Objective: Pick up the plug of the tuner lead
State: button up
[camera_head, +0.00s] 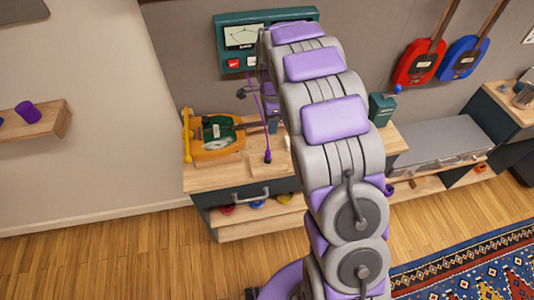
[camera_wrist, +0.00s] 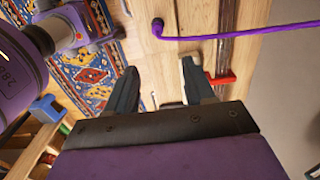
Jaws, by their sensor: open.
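In the head view my gripper (camera_head: 244,93) shows small and dark, left of my arm and above the plug end. My arm hides part of the tuner box.
A yellow-orange guitar body (camera_head: 215,135) lies on the bench (camera_head: 205,178), left of the lead. A green device (camera_head: 382,108) stands right of my arm. A grey case (camera_head: 440,145) is farther right. Red (camera_head: 419,62) and blue (camera_head: 463,57) guitars hang on the wall.

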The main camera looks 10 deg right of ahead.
notch_tip(320, 180, down, 4)
jog(key=r, duration=0.1)
jog(key=b, duration=0.2)
send_over(266, 152)
jog(key=a, duration=0.2)
notch_tip(266, 152, down, 7)
jog(key=d+f, duration=0.1)
jog(key=d, duration=0.1)
jog(key=d+f, duration=0.2)
jog(key=shift+d+f, duration=0.15)
jog(key=shift+f, duration=0.15)
jog(key=a+f, duration=0.1)
jog(key=a+f+b, duration=0.1)
jog(key=shift+f, duration=0.4)
jog(key=shift+a, duration=0.55)
jog(key=d, duration=0.2)
jog(key=shift+d, duration=0.35)
jog(key=c, duration=0.5)
jog(key=shift+c, duration=1.1)
jog(key=shift+a, duration=0.1)
jog(key=shift+c, duration=0.7)
jog(key=shift+a, duration=0.8)
grip_shut()
